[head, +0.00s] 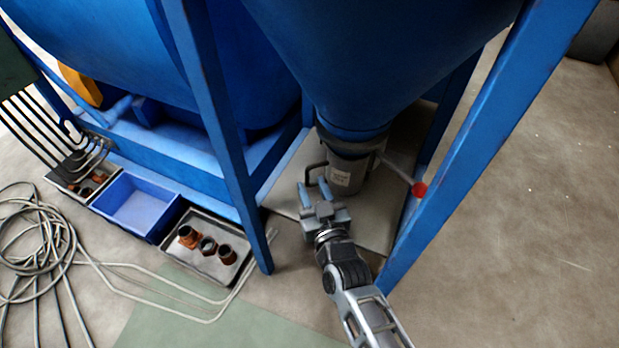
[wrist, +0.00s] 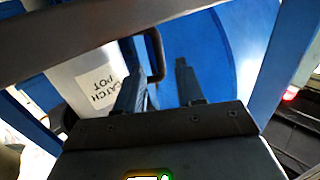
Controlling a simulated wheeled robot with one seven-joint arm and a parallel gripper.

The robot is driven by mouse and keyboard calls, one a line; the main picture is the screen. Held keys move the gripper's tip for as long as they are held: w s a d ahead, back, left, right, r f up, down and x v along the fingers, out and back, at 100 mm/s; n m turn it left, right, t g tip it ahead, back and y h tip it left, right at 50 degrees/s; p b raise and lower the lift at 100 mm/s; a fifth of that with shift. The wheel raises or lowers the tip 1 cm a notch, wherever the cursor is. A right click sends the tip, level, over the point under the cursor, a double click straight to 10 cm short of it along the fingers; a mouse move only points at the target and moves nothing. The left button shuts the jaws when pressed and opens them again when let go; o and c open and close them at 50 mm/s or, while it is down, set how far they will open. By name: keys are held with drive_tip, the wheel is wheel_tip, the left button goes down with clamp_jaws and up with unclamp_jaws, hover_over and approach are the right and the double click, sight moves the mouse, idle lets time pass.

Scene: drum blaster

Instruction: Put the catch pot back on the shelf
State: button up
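The catch pot (head: 350,172) is a grey pot with a white label, directly under the outlet of the blue cone. Its dark loop handle (head: 310,174) sticks out on the left side. In the wrist view the pot (wrist: 75,85) shows its "CATCH POT" label, with the handle (wrist: 158,55) to the right of it. My gripper (head: 314,188) is open and empty, close in front of the handle. In the wrist view the handle appears between the fingers of my gripper (wrist: 160,80); whether it is within their reach I cannot tell. I cannot make out a shelf for certain.
Blue frame legs (head: 228,150) stand left and right of the pot. A red-knobbed lever (head: 419,190) projects to its right. A blue bin (head: 140,203), a tray (head: 215,262) of brown fittings and a coiled hose (head: 45,245) lie left. Floor at right is clear.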

drive_tip(key=v, duration=0.8)
drive_tip(key=shift+s+d+p, duration=0.15)
drive_tip(key=shift+s+p, duration=0.15)
drive_tip(key=shift+p, duration=0.15)
drive_tip(key=s+d+r+m+h, duration=0.1)
drive_tip(key=s+d+h, duration=0.1)
drive_tip(key=s+d, duration=0.6)
drive_tip(key=s+d+r+m+h, duration=0.15)
drive_tip(key=s+d, duration=0.35)
drive_tip(key=s, duration=0.6)
drive_tip(key=s+d+r+m+g+h, duration=0.1)
drive_tip(key=s+d+r, duration=0.3)
drive_tip(key=s+r, duration=0.3)
drive_tip(key=s+d+r+m+h, duration=0.1)
drive_tip(key=s+d+r, duration=0.3)
drive_tip(key=s+r, duration=0.4)
drive_tip(key=shift+s+r+g+h, duration=0.3)
drive_tip(key=shift+s+g+h, duration=0.15)
drive_tip(key=shift+s, duration=0.2)
drive_tip(key=shift+r, duration=0.1)
